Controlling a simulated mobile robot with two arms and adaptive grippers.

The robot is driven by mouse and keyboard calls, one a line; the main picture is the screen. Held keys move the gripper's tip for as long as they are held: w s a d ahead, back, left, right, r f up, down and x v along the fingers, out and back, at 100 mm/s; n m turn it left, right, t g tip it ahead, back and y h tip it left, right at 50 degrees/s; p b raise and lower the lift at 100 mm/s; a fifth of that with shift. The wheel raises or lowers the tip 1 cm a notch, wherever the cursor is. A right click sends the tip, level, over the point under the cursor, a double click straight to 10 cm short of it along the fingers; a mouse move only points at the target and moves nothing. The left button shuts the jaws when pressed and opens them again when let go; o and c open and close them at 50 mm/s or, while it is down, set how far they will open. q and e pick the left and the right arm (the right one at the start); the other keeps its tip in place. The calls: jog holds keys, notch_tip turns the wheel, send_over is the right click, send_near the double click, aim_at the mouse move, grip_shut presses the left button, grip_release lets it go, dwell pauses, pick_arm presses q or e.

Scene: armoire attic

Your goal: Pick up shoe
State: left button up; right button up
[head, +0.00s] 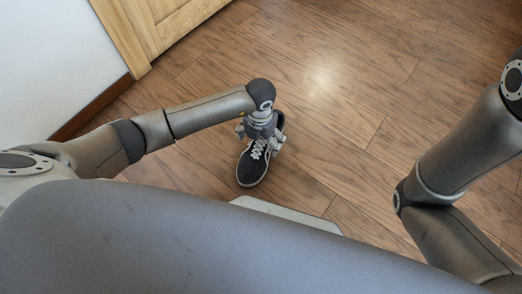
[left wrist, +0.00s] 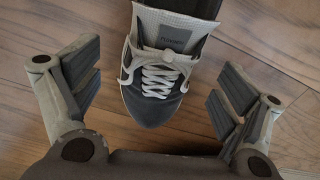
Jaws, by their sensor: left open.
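A dark shoe with white laces and a white sole edge (head: 252,166) lies upright on the wooden floor in the head view, its toe toward my body. My left gripper (head: 260,142) is above it and hides part of its heel end. In the left wrist view the shoe (left wrist: 152,107) lies between the two open fingers of the left gripper (left wrist: 153,85). Gaps show on both sides, so the fingers do not touch it. A light inner lining and a grey label show at its opening. My right gripper is out of view; only the right arm shows.
The wooden floor (head: 330,110) is clear around the shoe. A wooden door or cabinet (head: 165,25) stands at the upper left, beside a white wall (head: 60,60) with a brown baseboard (head: 92,106).

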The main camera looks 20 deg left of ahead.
aim_at(261, 144)
pick_arm(q)
notch_tip(261, 144, down, 4)
jog(key=shift+r+b, duration=0.2)
jog(key=shift+b, duration=1.05)
jog(key=shift+r, duration=0.1)
jog(key=c, duration=1.4)
